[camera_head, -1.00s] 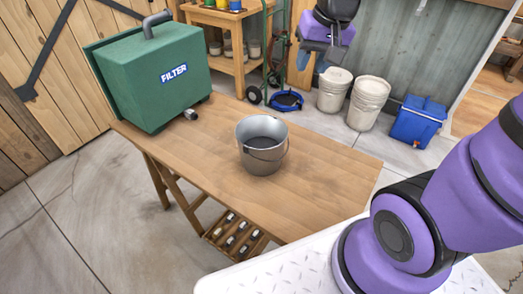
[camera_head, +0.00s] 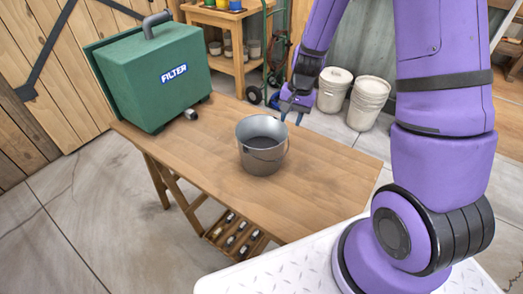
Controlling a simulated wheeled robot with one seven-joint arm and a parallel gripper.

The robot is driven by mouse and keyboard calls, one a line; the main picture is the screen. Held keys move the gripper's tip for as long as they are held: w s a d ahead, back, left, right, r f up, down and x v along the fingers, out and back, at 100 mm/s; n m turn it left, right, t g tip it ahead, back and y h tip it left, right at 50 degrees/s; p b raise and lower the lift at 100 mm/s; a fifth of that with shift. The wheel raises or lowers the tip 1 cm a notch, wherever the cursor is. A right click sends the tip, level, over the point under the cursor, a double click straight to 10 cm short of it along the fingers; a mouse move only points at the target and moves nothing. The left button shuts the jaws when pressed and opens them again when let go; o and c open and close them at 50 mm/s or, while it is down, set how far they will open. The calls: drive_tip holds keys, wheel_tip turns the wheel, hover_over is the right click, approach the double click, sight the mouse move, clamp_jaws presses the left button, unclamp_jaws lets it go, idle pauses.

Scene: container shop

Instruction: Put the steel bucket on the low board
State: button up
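The steel bucket (camera_head: 262,160) stands upright on the wooden workbench (camera_head: 330,172), near its middle, with its thin wire handle hanging down on the near side. My gripper (camera_head: 292,115) hangs above the bench's far edge, just behind and to the right of the bucket. Its two fingers are apart with nothing between them, and it does not touch the bucket. A low slatted board (camera_head: 229,228) under the bench carries several small bottles; I cannot tell whether it is the low board of the task.
A green filter box (camera_head: 155,85) with a grey pipe stands at the bench's left end, a small fitting (camera_head: 191,114) beside it. Two pale buckets (camera_head: 370,100) stand on the floor behind. The bench's right part is clear.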

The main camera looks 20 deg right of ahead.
drive_tip(key=shift+a+f, duration=0.3)
drive_tip(key=shift+f, duration=1.4)
drive_tip(key=shift+a+f, duration=0.3)
drive_tip(key=shift+f, duration=1.45)
drive_tip(key=shift+a+f, duration=0.3)
drive_tip(key=shift+f, duration=1.4)
clamp_jaws()
